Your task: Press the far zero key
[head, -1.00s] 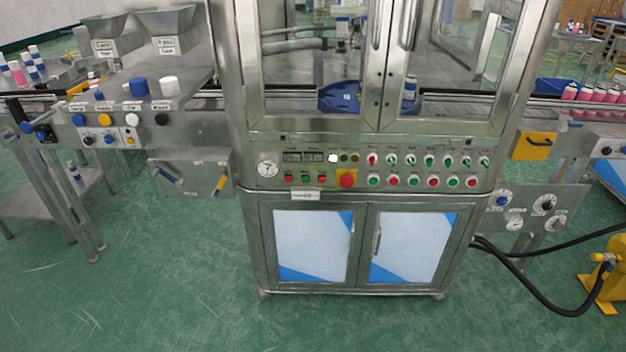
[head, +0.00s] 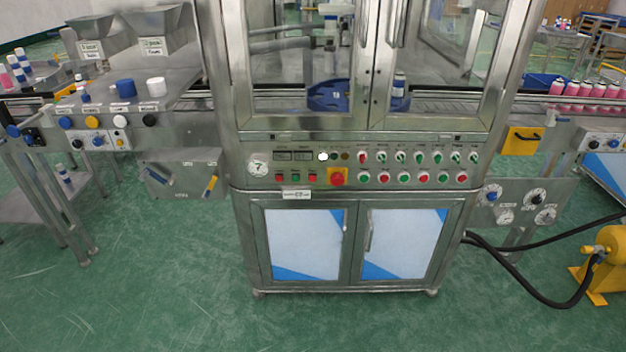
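The control panel (head: 408,161) of the steel crimping machine faces me near the middle of the head view. Two small dark displays, a left one (head: 282,156) and a right one (head: 303,156), sit at its upper left, beside a round gauge (head: 257,168). Any zero key is too small to make out. A white round button (head: 323,157) is right of the displays. Red and green buttons lie below them, with a red emergency stop (head: 337,177) on a yellow plate. Neither of my grippers is in view.
Glass doors (head: 377,65) stand above the panel and a white-and-blue cabinet (head: 355,240) below. A side panel with knobs (head: 121,87) is at left. A yellow pump (head: 597,262) with a black hose is at right. The green floor (head: 160,290) in front is clear.

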